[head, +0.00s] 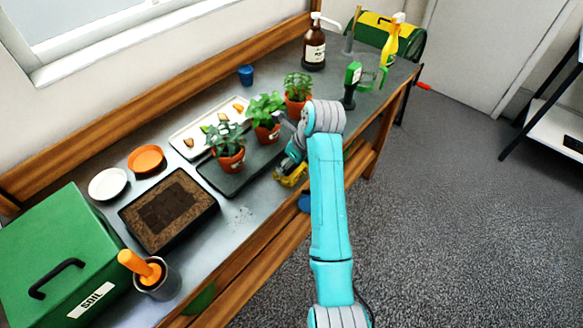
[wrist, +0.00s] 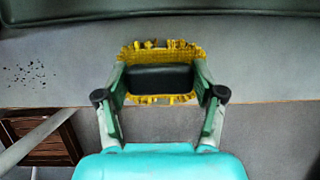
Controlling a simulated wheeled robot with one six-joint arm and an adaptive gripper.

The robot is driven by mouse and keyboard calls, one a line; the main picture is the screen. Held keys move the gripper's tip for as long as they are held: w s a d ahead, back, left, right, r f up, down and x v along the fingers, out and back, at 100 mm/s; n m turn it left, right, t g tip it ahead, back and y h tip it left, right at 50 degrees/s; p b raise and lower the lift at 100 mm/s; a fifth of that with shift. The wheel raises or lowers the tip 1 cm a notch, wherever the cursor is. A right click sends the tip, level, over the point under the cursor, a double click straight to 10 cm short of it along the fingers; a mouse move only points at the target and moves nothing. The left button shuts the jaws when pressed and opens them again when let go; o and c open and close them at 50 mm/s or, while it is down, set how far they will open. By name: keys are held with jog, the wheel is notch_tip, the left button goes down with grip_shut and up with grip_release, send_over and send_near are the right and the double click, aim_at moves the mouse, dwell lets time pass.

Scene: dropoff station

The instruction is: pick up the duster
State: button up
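The duster (wrist: 160,78) has a dark block with a ragged yellow fringe along its edges. In the wrist view it lies between the two fingertips of my gripper (wrist: 160,82), one at each end of the dark block. The fingers are wide apart, and I see no clear sign of them pressing on it. In the head view the duster's yellow part (head: 291,177) shows at the front edge of the bench, below my gripper (head: 290,164). My arm and wrist hide part of it there.
A dark tray (head: 222,182) with potted plants sits just behind the duster. A soil tray (head: 207,205), a green box (head: 52,245) and a pot with an orange handle (head: 157,285) stand to the left. Bottles stand at the far end.

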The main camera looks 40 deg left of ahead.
jog(key=shift+c, duration=0.4)
notch_tip(320, 180, up, 10)
dwell(0.4)
jog(key=shift+o, duration=1.4)
jog(key=shift+c, duration=0.8)
